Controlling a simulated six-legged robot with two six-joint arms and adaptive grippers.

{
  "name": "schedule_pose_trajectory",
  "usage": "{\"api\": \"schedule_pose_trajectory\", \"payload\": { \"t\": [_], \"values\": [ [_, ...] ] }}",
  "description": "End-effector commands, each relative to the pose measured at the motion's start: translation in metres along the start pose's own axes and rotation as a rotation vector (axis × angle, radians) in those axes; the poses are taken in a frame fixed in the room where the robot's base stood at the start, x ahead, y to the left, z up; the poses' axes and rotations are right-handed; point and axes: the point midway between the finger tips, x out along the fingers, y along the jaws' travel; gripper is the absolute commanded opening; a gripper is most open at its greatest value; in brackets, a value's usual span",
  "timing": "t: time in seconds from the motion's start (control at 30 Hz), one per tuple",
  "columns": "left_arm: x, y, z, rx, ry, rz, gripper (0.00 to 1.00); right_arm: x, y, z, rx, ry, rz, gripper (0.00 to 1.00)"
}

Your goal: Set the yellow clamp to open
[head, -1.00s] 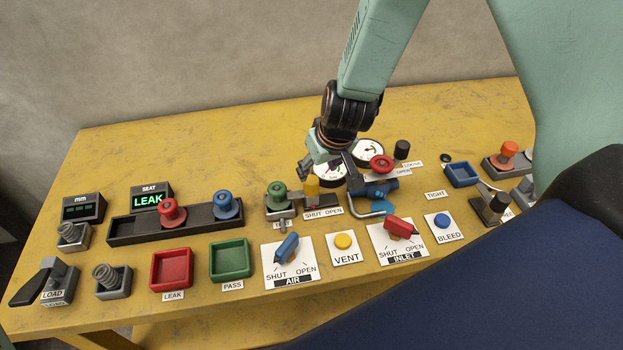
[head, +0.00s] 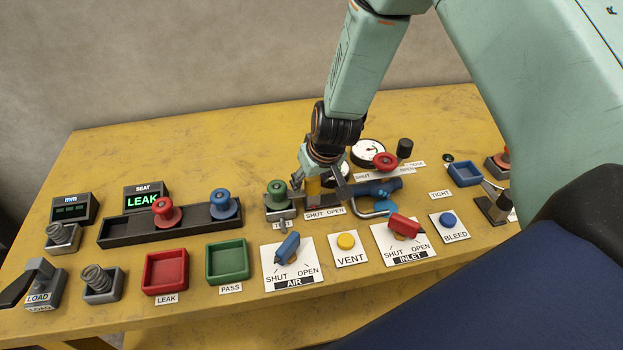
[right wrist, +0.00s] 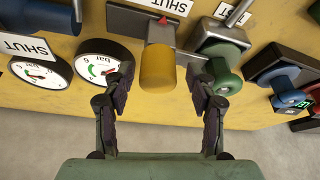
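The yellow clamp (head: 313,187) is mostly hidden behind my right gripper in the head view. Its SHUT/OPEN label (head: 324,213) lies in front of it. In the right wrist view the yellow clamp's handle (right wrist: 158,68) shows clearly, with its red pointer by the word SHUT. My right gripper (right wrist: 165,80) is open, with one finger on each side of the handle and a gap on both sides. It also shows in the head view (head: 320,182), pointing down over the clamp. My left gripper is not in view.
A green spool (head: 277,192) stands just left of the clamp, close to one right finger. Pressure gauges (right wrist: 98,66) stand close to the other finger. A blue-handled fixture (head: 378,188) and a red knob (head: 385,161) are to the right.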

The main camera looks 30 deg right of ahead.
Motion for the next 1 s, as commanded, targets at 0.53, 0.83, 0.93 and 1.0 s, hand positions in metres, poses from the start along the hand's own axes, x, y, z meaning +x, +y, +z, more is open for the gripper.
{"api": "schedule_pose_trajectory", "payload": {
  "t": [0.53, 0.83, 0.93, 1.0],
  "values": [
    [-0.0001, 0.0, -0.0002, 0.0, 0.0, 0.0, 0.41, -0.0004, -0.0002, 0.0, 0.0, 0.0, 0.0, 0.1],
    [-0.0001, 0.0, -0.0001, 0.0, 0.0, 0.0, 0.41, -0.0003, -0.0001, -0.0001, 0.0, 0.0, 0.0, 0.0],
    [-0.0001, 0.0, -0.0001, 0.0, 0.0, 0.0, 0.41, -0.0003, -0.0001, -0.0002, 0.0, 0.0, 0.0, 0.0],
    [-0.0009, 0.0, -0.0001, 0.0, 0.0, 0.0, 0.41, -0.0006, 0.0005, -0.0001, 0.0, 0.0, 0.0, 0.0]
  ]
}}
